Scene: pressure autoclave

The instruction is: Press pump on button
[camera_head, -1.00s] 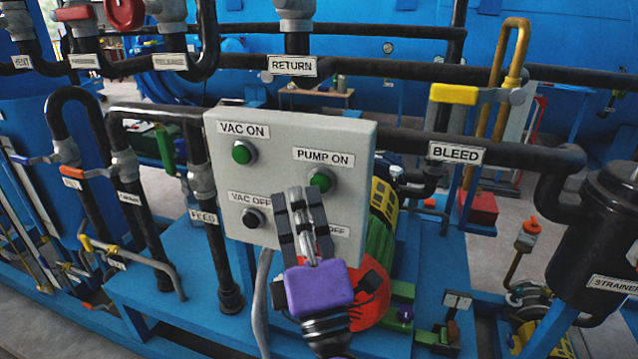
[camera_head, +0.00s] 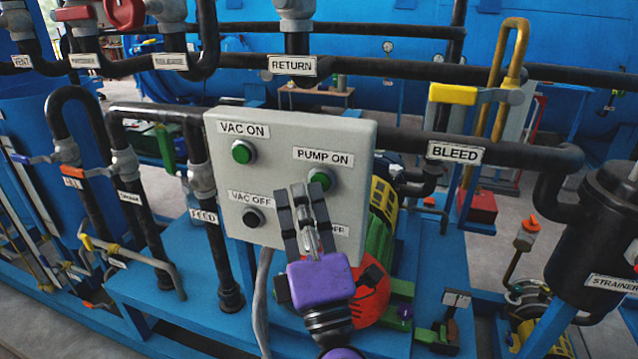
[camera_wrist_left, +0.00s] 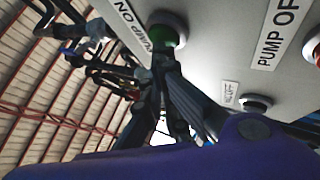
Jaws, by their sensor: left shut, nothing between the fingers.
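The grey control box (camera_head: 290,125) carries a green PUMP ON button (camera_head: 321,179) under its label (camera_head: 323,157). My left gripper (camera_head: 301,190) is shut and empty. In the head view its fingertips overlap the box face just below and left of the PUMP ON button. In the left wrist view the PUMP ON button (camera_wrist_left: 167,37) shows just beyond the dark fingers (camera_wrist_left: 178,88). I cannot tell whether the tips touch it or the box. The PUMP OFF button is hidden behind the gripper in the head view; its red edge shows in the left wrist view (camera_wrist_left: 313,48). My right gripper is out of view.
The green VAC ON button (camera_head: 243,152) and black VAC OFF button (camera_head: 253,217) sit at the left of the box. Black pipes (camera_head: 400,140) pass behind it. A yellow-handled BLEED valve (camera_head: 454,94) is to the right. A red and green pump (camera_head: 372,285) lies below.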

